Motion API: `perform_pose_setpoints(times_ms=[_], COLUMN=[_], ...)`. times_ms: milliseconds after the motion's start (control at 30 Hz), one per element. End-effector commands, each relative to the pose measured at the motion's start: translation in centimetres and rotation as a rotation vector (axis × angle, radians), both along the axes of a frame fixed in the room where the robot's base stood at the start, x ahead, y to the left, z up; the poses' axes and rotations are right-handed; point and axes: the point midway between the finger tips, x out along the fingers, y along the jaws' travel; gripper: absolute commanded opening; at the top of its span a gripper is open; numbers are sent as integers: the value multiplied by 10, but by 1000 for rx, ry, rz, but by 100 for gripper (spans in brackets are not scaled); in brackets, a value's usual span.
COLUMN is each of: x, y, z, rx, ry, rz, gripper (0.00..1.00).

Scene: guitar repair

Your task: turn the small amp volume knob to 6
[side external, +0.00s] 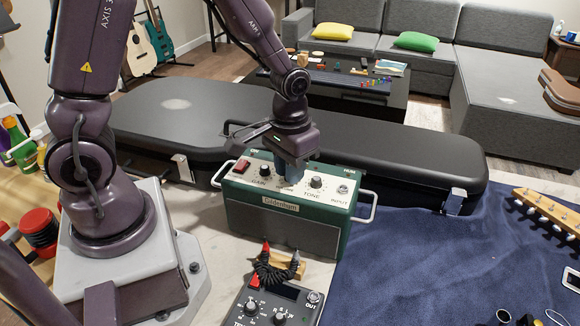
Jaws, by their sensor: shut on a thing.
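The small green amp (286,206) stands upright on the worktop, its control panel on top. The panel carries a red switch, a gain knob (265,171), a tone knob (316,182) and an input jack. My gripper (291,178) points down at the panel between the gain and tone knobs. Its fingers are shut on the volume knob, which they hide. The label below it is mostly covered, and the knob's pointer and scale cannot be read.
A black guitar case (400,153) lies close behind the amp. A dark pedal (265,305) and a coiled black cable (277,272) lie in front. A blue cloth (430,260) covers the right side, with a guitar headstock (545,208) at its edge. The amp's side handles stick out.

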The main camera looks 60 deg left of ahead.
Motion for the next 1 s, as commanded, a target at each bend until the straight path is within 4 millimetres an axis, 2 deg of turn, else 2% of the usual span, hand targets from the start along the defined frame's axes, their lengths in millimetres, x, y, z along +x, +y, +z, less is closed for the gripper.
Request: perform_pose_setpoints(times_ms=[600,1000], x=[2,2], y=[1,1], z=[1,2], rx=[2,3], ry=[-5,-5], rz=[-555,-750], gripper=[0,0])
